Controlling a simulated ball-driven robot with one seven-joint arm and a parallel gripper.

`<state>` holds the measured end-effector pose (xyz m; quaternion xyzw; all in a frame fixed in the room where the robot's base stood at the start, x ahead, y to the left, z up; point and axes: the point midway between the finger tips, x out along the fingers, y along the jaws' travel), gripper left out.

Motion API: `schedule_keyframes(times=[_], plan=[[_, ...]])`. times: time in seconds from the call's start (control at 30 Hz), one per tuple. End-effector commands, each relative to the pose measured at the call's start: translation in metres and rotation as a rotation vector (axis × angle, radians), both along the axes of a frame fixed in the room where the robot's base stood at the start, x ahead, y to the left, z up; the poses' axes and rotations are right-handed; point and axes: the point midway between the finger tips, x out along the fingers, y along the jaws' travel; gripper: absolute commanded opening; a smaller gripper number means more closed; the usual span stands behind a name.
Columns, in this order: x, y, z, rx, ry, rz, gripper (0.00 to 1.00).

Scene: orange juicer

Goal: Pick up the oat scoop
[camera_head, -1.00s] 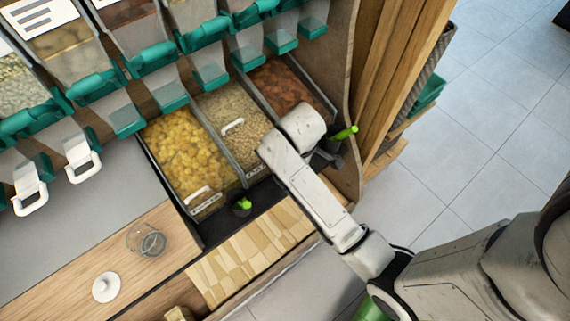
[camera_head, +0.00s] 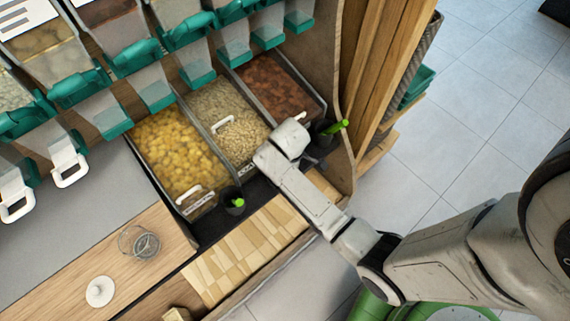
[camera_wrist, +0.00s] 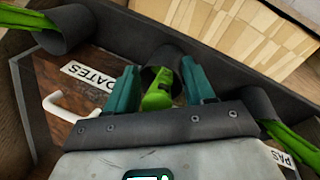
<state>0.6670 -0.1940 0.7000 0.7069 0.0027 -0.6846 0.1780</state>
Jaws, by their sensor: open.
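The oat scoop, seen as a green handle (camera_wrist: 158,92), stands in a dark round holder in the middle of the wrist view. My gripper (camera_wrist: 160,72) is open, with one teal finger on each side of this handle. I cannot tell whether the fingers touch it. The scoop's lower part is hidden in the holder and behind my gripper. In the head view my wrist covers this holder, in front of the oat bin (camera_head: 228,122).
Other green handles stand in holders to the left (camera_head: 237,202) and right (camera_head: 336,127). The pasta bin (camera_head: 178,150) and dates bin (camera_head: 280,85) flank the oats. A wooden side panel (camera_head: 350,100) rises at the right. A glass (camera_head: 140,243) and white lid (camera_head: 100,291) sit on the counter.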

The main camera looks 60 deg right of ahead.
Motion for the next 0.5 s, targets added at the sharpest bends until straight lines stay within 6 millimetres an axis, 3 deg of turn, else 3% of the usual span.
schedule_keyframes(times=[0.3, 0.5], plan=[[0.0005, -0.0013, -0.0049, 0.000, -0.001, 0.000, 0.52], [0.0005, -0.0011, -0.0047, 0.000, -0.001, 0.000, 0.33]])
